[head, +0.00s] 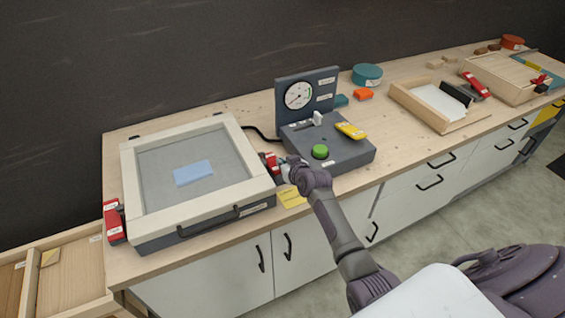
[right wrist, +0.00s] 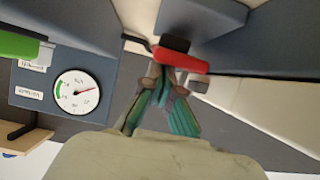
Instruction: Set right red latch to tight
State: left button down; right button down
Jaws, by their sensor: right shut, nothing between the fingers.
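The right red latch (head: 270,161) is on the right side of a framed box with a pale rim (head: 158,207). My right gripper (head: 287,168) is right beside this latch, between the box and the grey control unit. In the right wrist view the latch's red lever (right wrist: 182,60) lies across just beyond my shut fingertips (right wrist: 168,82); whether they touch it I cannot tell. The fingers hold nothing. A left red latch (head: 114,222) sits on the box's other side. My left gripper is out of view.
The grey control unit (head: 350,155) with a green button (head: 320,151), yellow lever (head: 350,130) and gauge (head: 299,95) stands close to the right of my gripper. A yellow note (head: 292,198) lies at the counter edge. A blue piece (head: 193,173) shows within the box's frame.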

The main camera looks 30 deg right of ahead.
jog(key=shift+f+b, duration=0.25)
jog(key=shift+b, duration=0.05)
jog(key=t+b, duration=0.1)
jog(key=b, duration=0.1)
jog(key=s+f+t+b, duration=0.1)
jog(key=b, duration=0.2)
jog(key=shift+f, duration=0.25)
jog(key=shift+s+t+b, duration=0.15)
jog(key=shift+t+b, duration=0.25)
jog(key=shift+b, duration=0.05)
jog(key=shift+s, duration=0.15)
